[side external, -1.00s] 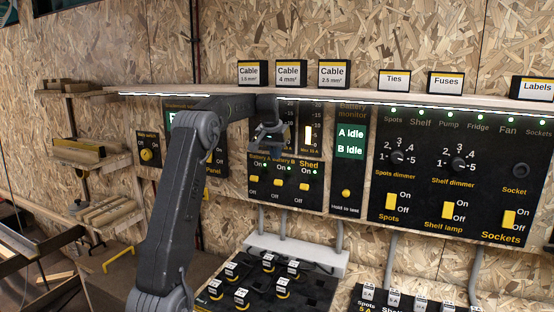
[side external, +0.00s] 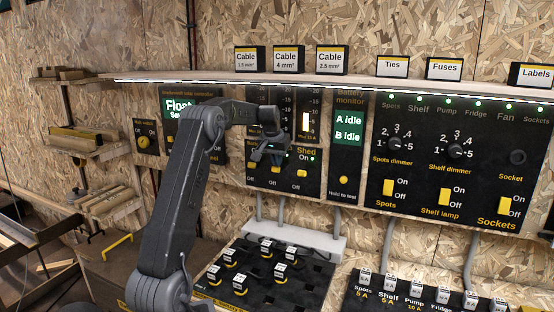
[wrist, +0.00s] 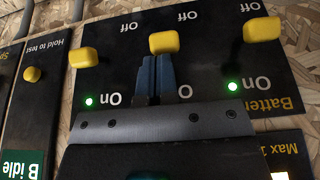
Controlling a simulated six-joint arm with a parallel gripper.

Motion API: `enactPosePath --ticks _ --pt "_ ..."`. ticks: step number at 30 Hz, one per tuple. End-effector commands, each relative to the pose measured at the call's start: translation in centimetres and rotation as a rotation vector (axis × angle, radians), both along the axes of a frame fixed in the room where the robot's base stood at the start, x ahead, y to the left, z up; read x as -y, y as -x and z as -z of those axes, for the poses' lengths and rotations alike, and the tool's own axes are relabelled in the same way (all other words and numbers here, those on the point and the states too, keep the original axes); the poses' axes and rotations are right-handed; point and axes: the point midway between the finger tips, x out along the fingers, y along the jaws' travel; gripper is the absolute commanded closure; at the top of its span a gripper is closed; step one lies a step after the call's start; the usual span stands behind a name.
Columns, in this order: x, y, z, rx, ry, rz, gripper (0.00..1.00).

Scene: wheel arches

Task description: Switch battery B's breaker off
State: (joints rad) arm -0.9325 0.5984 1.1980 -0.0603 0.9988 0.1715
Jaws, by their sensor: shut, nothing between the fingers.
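The dark breaker panel (side external: 310,190) carries yellow levers in a row, with On marked above and Off below. Battery B's breaker is the middle lever (side external: 275,170); in the wrist view, which is upside down, it is the middle yellow knob (wrist: 163,41). My gripper (side external: 274,158) is at the panel just above this lever. Its two blue fingers (wrist: 157,60) are shut and empty, with tips right at the knob's On side; I cannot tell whether they touch. The fingers hide the area around battery B's lamp. The levers look level with each other.
Battery A's lever (wrist: 262,28) and the Shed lever (wrist: 83,57) stand close on either side, with green lamps lit. The battery monitor (side external: 348,130) reads A idle, B idle. A lit shelf (side external: 220,82) runs above; a socket board (side external: 270,275) lies below.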

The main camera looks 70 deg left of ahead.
Motion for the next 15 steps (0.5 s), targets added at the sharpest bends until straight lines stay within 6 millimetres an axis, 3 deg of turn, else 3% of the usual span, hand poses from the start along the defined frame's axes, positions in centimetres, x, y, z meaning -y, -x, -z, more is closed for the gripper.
enactPosePath --ticks 15 --pt "0.37 0.39 0.37 0.052 -0.052 0.000 1.00"
